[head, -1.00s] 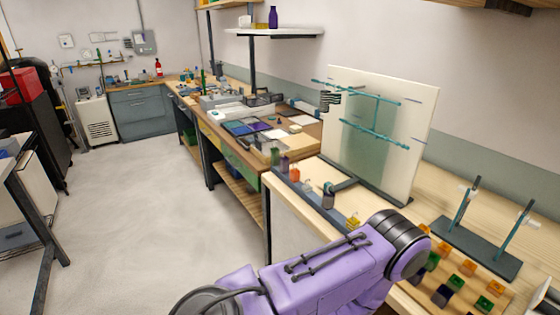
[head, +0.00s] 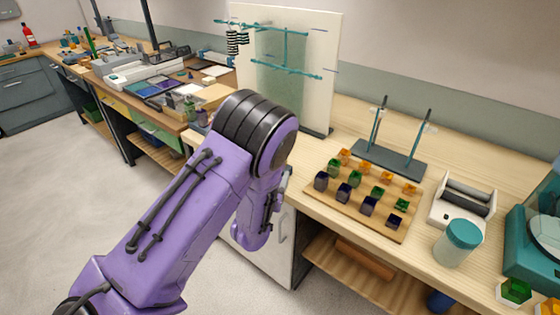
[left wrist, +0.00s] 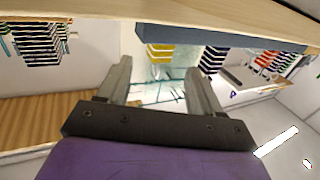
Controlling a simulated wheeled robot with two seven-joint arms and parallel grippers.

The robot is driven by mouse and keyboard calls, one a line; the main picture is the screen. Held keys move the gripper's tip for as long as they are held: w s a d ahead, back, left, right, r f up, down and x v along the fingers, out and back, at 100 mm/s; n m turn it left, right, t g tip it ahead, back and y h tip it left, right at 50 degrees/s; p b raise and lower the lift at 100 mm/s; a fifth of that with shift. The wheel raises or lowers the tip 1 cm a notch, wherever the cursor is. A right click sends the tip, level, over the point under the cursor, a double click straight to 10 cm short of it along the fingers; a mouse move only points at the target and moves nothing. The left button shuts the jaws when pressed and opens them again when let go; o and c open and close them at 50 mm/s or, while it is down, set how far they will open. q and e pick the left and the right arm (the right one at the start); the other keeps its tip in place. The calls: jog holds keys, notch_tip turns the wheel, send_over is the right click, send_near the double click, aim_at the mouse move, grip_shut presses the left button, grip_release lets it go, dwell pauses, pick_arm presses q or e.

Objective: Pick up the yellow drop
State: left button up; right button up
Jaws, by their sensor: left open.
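The yellow drop (left wrist: 160,53), a striped stack, shows in the left wrist view just below the grey bar (left wrist: 220,37). In the picture it lies between the two fingers of my left gripper (left wrist: 162,78), beyond their tips; no contact is visible. The gripper is open with nothing between its fingers. In the head view my purple left arm covers the area where this drop is, and most of the gripper is hidden behind it. My right gripper is not in view.
A dark striped drop (left wrist: 212,60) is beside the yellow one. In the head view, a wooden board (head: 337,210) holds green, dark blue and amber pieces. A two-post stand (head: 390,160), a teal-lidded jar (head: 458,243) and an upright white panel (head: 330,60) share the bench.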

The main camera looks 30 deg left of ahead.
pick_arm(q)
jog(key=p+x, duration=0.2)
jog(key=x, duration=0.4)
jog(key=shift+w+d, duration=0.1)
jog(key=shift+w, duration=0.15)
jog(key=c, duration=1.2)
